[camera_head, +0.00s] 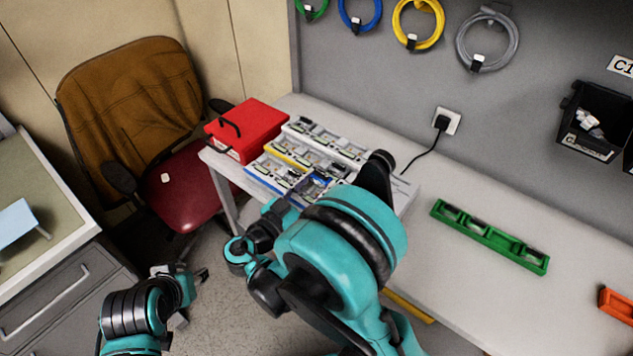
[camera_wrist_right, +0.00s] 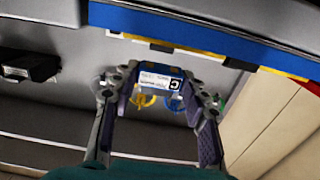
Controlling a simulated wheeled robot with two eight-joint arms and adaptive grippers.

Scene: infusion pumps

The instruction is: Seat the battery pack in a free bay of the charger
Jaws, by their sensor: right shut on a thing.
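My right gripper (camera_head: 262,238) shows beside its teal arm in the head view, in front of the tray group; its fingertips are hard to make out there. In the right wrist view its fingers (camera_wrist_right: 158,88) are closed on a small pack with a white label and a dark letter, the battery pack (camera_wrist_right: 168,80). A green holder with several recesses (camera_head: 490,237) lies on the bench at right; I cannot tell whether it is the charger. Stepped trays (camera_head: 310,150) with white, yellow and blue edges hold several small items. My left gripper (camera_head: 190,282) is low at left, apart from the bench; its jaws are unclear.
A red box (camera_head: 247,128) stands left of the trays. An orange holder (camera_head: 616,305) is at the bench's right edge. A black bin (camera_head: 592,122) and coiled cables (camera_head: 418,22) hang on the wall. Clear bench (camera_head: 450,290) surrounds the green holder. A chair (camera_head: 130,100) stands at left.

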